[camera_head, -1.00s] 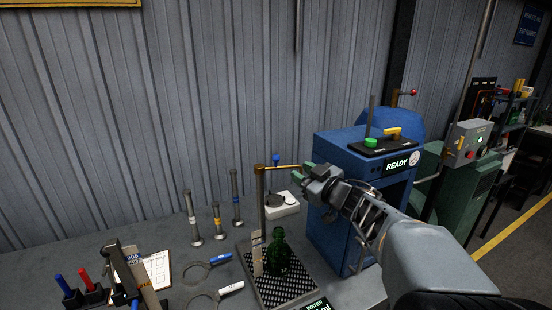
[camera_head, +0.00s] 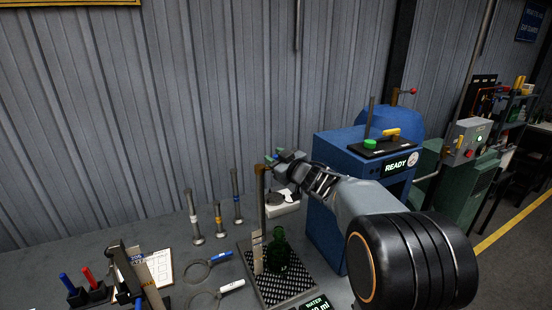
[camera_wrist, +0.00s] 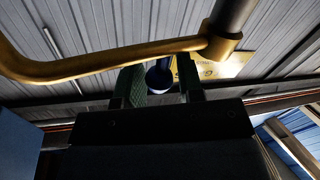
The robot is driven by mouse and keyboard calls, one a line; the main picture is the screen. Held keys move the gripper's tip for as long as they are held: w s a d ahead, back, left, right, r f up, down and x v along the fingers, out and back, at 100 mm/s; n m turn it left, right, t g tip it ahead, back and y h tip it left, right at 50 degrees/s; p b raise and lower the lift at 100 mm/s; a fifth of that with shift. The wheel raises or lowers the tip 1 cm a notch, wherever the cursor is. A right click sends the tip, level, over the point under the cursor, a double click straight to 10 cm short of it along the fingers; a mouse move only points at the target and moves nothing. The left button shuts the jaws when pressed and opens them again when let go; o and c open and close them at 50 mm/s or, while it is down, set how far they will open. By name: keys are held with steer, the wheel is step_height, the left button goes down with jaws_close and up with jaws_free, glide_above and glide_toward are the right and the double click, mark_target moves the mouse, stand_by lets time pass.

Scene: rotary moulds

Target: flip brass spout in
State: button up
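The brass spout (camera_wrist: 110,60) crosses the upper part of the wrist view as a curved tube, joined to a brass collar (camera_wrist: 222,46) on a dark post. In the head view the post (camera_head: 262,205) stands at the tray's back left with its brass top (camera_head: 260,168) showing; my gripper hides most of the spout. My gripper (camera_head: 277,157) is at the post's top, close to the spout. In the wrist view its two green-grey fingers (camera_wrist: 162,84) stand apart, with a round blue knob (camera_wrist: 159,75) showing between them. I cannot tell whether they touch the spout.
A green bottle (camera_head: 279,252) stands on the perforated tray (camera_head: 290,292) beside the post. A blue machine (camera_head: 330,165) reading READY stands to the right. Several metal rods (camera_head: 237,200) stand to the left, with two ring tools (camera_head: 196,272) before them.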

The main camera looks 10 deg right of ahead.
jaws_close()
